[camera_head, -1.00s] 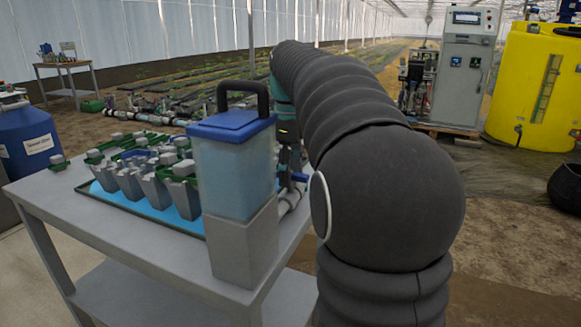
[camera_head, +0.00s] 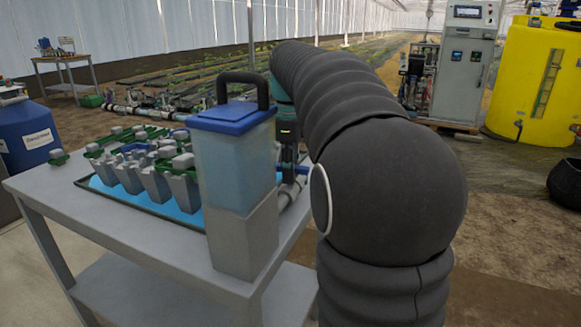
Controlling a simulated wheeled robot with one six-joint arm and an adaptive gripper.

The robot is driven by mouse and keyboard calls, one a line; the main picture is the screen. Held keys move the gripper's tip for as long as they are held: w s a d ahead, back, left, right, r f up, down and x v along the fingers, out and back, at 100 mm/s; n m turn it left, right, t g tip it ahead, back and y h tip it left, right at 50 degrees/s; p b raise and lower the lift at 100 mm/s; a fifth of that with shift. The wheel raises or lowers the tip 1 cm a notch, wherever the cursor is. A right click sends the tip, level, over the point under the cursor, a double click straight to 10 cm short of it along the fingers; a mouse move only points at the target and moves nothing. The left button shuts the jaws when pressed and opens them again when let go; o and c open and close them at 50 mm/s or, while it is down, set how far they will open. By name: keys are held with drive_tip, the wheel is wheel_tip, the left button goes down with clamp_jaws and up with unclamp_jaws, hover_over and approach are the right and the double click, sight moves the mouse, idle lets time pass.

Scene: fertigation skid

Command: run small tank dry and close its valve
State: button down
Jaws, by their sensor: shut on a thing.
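The small tank (camera_head: 232,165) is a translucent box with a blue lid and a black carry handle. It stands upright on a grey block (camera_head: 240,240) at the table's near right corner. Pale blue shows through its wall, but I cannot read a clear liquid level. My gripper (camera_head: 289,172) is behind the tank's right side, pointing down over a grey pipe (camera_head: 293,190). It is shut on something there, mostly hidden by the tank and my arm. A small blue part (camera_head: 302,170), perhaps the valve handle, shows beside the fingers.
A blue drum (camera_head: 28,138) is at left. A control cabinet (camera_head: 463,75) and yellow tank (camera_head: 540,80) stand at back right.

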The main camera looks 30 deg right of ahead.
drive_tip(key=n+p, duration=0.1)
drive_tip(key=n, duration=0.3)
drive_tip(key=shift+r+p, duration=0.1)
drive_tip(key=shift+p, duration=0.2)
drive_tip(key=n, duration=0.4)
drive_tip(key=shift+n, duration=0.3)
drive_tip(key=n, duration=0.9)
drive_tip(key=c, duration=0.9)
unclamp_jaws()
drive_tip(key=shift+c, duration=0.2)
drive_tip(key=shift+r, duration=4.9)
